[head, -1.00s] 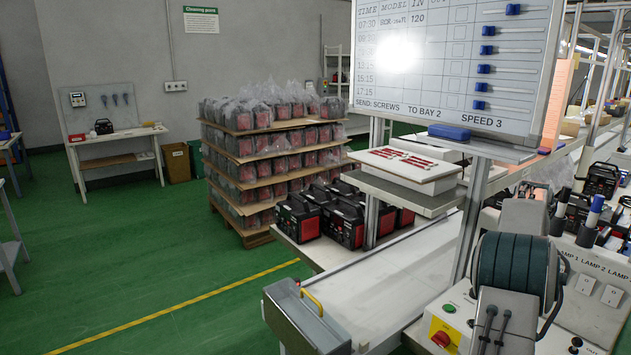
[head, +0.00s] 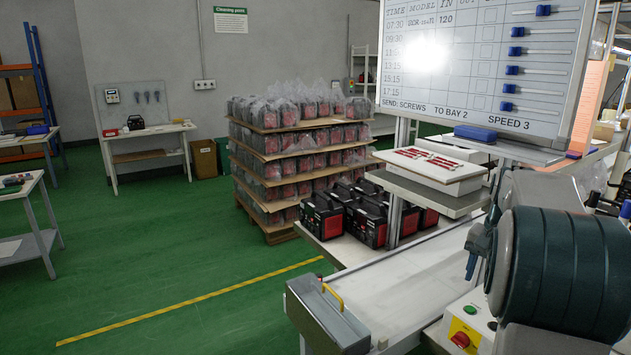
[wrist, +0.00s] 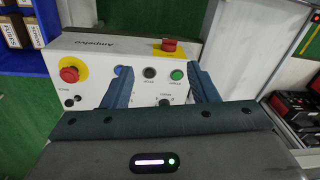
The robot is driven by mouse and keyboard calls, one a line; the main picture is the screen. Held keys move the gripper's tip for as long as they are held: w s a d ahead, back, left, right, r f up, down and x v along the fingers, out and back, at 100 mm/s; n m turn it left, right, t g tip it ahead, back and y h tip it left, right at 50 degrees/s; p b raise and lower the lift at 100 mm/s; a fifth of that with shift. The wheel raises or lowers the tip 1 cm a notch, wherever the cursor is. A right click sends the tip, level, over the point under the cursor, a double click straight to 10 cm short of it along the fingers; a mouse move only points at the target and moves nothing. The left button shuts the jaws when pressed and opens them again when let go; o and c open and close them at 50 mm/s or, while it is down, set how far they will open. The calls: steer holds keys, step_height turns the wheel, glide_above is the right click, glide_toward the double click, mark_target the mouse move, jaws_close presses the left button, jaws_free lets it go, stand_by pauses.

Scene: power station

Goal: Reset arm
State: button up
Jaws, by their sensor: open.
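My gripper (wrist: 160,90) is open and empty in the wrist view, its two dark blue fingers spread apart. Between and beyond the fingers is a white control box (wrist: 140,62) with a red stop button on a yellow ring (wrist: 70,72), a blue button, a black button and a green button (wrist: 177,75). I cannot tell the gap between the fingertips and the box. In the head view my arm fills the lower right, and part of my gripper (head: 477,245) shows at its left side.
A whiteboard (head: 470,65) stands above a white box of red parts (head: 430,165). A loaded pallet (head: 285,235) stands behind.

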steer(key=s+a+n+t, duration=0.1)
steer(key=s+a+n, duration=0.6)
steer(key=a, duration=1)
steer(key=s+a+f+n, duration=0.1)
steer(key=s+a, duration=0.1)
steer(key=s, duration=0.2)
steer(key=s+a+f+n, duration=0.1)
steer(key=s+a+f, duration=0.1)
steer(key=s, duration=0.3)
steer(key=s+a+f+n+t, duration=0.1)
steer(key=s+a+f, duration=0.1)
steer(key=s+a, duration=0.2)
steer(key=shift+s+f, duration=0.15)
steer(key=shift+s, duration=0.2)
